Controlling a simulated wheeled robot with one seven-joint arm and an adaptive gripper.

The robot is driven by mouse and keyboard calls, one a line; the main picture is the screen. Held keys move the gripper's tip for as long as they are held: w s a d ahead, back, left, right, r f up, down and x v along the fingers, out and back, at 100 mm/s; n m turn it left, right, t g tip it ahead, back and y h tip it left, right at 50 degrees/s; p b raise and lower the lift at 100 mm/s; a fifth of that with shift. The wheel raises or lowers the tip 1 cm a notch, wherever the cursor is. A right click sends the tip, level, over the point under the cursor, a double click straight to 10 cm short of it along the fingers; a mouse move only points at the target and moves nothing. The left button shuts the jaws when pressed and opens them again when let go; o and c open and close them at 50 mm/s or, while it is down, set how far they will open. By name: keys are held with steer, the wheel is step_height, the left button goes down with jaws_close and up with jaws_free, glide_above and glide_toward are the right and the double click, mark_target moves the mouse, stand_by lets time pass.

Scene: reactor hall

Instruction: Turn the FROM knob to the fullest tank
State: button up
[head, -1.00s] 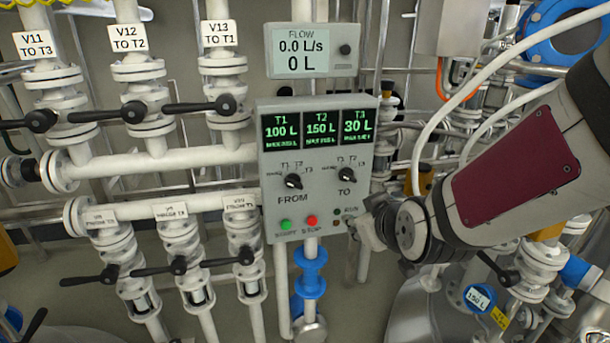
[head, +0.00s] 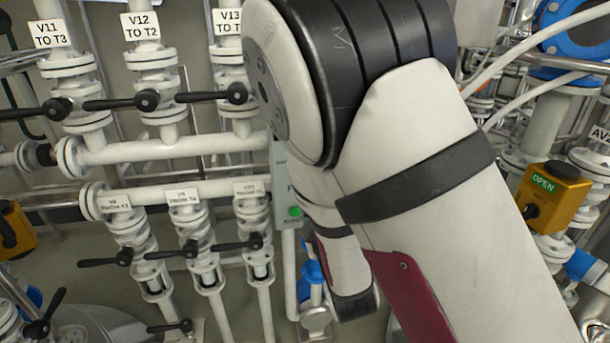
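The control panel (head: 280,190) is almost wholly covered by my arm in the head view. Only a strip of its left edge shows, with the green start button (head: 295,212) at its foot. The FROM knob, the TO knob and the tank displays are hidden behind my arm. My gripper is not visible; the arm hides it or it lies out of sight, so its contact with the knob cannot be seen.
Upper valves V11 (head: 57,108), V12 (head: 148,100) and V13 (head: 236,93) with black handles stand left of my arm. Lower valves with black handles (head: 190,249) stand below them. A yellow box marked OPEN (head: 553,190) and white hoses are at the right.

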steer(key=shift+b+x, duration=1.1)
steer(key=shift+b, duration=1.55)
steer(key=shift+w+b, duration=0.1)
steer(key=shift+b, duration=0.3)
steer(key=b, duration=0.5)
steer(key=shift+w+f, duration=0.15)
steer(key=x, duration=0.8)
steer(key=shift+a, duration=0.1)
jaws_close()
